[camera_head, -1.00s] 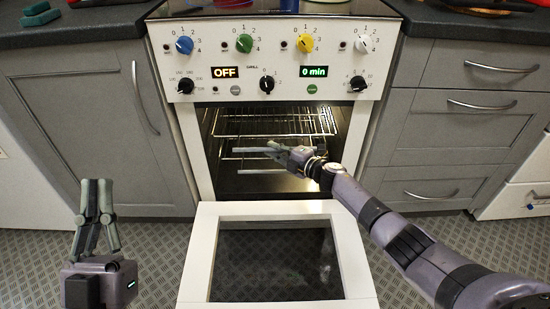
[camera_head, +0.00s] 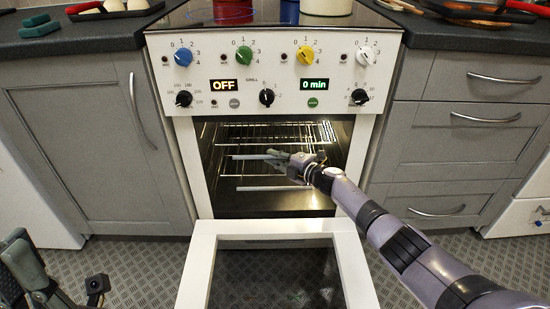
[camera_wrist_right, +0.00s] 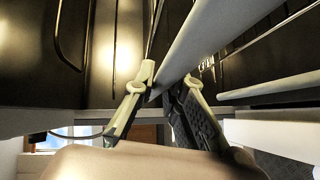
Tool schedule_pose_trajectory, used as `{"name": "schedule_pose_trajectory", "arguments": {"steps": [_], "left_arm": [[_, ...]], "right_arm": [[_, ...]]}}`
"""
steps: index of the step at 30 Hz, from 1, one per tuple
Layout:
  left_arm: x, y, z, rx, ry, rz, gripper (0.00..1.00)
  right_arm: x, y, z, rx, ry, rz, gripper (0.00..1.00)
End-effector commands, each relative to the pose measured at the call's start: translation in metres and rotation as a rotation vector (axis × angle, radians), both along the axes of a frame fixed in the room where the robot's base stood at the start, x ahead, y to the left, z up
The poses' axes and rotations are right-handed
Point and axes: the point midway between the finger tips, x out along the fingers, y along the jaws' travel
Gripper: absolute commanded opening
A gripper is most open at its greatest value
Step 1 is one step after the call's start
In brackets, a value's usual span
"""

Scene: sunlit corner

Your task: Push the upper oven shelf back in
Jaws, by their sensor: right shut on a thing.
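The upper oven shelf (camera_head: 246,157) is a wire rack with a pale front bar inside the open oven (camera_head: 228,205). My right gripper (camera_head: 284,158) reaches in from the right and is shut on the front bar, near its right part. In the right wrist view the pale bar (camera_wrist_right: 212,42) runs between the fingertips of the right gripper (camera_wrist_right: 168,82). The gripper hides part of the shelf's right side. My left gripper (camera_head: 32,272) is at the lower left edge, cut off by the frame, away from the oven; its finger opening is unclear.
A lower shelf's bar (camera_head: 262,189) lies below the upper one. The oven door (camera_head: 205,250) hangs open in front. Grey cabinets (camera_head: 95,140) flank the oven.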

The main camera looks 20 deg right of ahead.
Motion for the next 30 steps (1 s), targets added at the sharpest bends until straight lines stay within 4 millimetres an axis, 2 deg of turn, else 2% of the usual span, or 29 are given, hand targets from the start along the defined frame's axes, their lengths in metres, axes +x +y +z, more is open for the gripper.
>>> {"name": "schedule_pose_trajectory", "arguments": {"steps": [4,5,14,25,30], "left_arm": [[0.0,0.0,0.0,0.0,0.001,0.0,0.0],[0.0,0.0,0.0,0.0,0.001,0.0,0.0],[0.0,0.0,0.0,0.001,0.002,0.0,0.0],[0.0,0.001,0.001,0.0,0.0,0.001,0.0],[0.0,0.0,0.0,0.001,0.001,0.001,0.0]], "right_arm": [[0.004,-0.004,0.006,0.005,-0.005,-0.016,0.0],[0.004,-0.004,0.006,0.006,-0.006,-0.016,0.13],[0.003,-0.003,0.004,0.002,-0.004,-0.01,0.32],[0.0,-0.004,0.003,0.0,-0.003,-0.008,0.32],[-0.01,-0.011,0.004,-0.002,-0.005,-0.008,0.32]]}}
